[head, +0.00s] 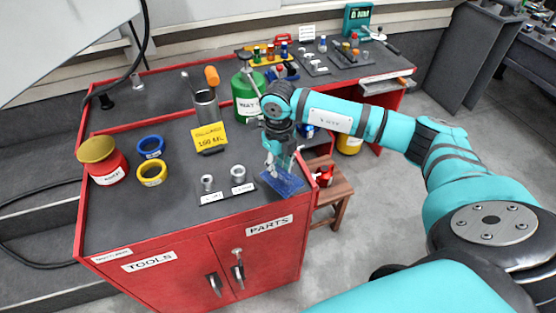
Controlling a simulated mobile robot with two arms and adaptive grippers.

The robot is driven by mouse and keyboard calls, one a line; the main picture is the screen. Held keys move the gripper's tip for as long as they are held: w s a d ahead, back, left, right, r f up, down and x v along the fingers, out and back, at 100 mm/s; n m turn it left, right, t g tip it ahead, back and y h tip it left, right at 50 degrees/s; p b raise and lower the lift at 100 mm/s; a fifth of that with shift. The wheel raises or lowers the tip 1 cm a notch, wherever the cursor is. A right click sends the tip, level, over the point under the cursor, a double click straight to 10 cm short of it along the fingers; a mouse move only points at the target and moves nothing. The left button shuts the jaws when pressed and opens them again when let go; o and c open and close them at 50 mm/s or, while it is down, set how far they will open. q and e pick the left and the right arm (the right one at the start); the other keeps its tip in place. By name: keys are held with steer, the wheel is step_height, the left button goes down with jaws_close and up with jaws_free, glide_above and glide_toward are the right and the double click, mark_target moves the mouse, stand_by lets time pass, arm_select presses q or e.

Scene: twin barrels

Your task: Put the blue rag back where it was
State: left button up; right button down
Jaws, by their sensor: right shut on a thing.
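The blue rag (285,183) is at the right front corner of the red cabinet's dark top (130,215), just above or on it; I cannot tell which. My right gripper (276,168) points down and is shut on the rag, which spreads out below the fingers. The fingertips are partly hidden by the gripper body and the rag. My left gripper is not in view.
A green barrel (246,100) is behind. A wooden stool (333,190) stands right.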

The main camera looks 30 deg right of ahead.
mark_target(278, 164)
steer(key=w, duration=0.1)
steer(key=w+d, duration=0.1)
steer(key=w, duration=0.1)
steer(key=shift+d, duration=0.3)
steer(key=shift+w+d+f+p, duration=0.2)
steer(key=shift+w+f+p, duration=0.05)
steer(key=shift+w+p, duration=0.1)
step_height(278, 164, down, 3)
steer(key=shift+s+r+p, duration=0.1)
steer(key=shift+p, duration=0.6)
steer(key=shift+f, duration=0.3)
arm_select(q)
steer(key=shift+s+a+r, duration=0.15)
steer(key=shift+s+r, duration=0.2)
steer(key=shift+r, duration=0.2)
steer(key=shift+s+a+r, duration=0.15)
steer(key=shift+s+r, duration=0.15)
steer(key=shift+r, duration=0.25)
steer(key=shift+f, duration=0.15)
arm_select(e)
steer(key=shift+f, duration=0.1)
steer(key=c, duration=1.2)
jaws_free()
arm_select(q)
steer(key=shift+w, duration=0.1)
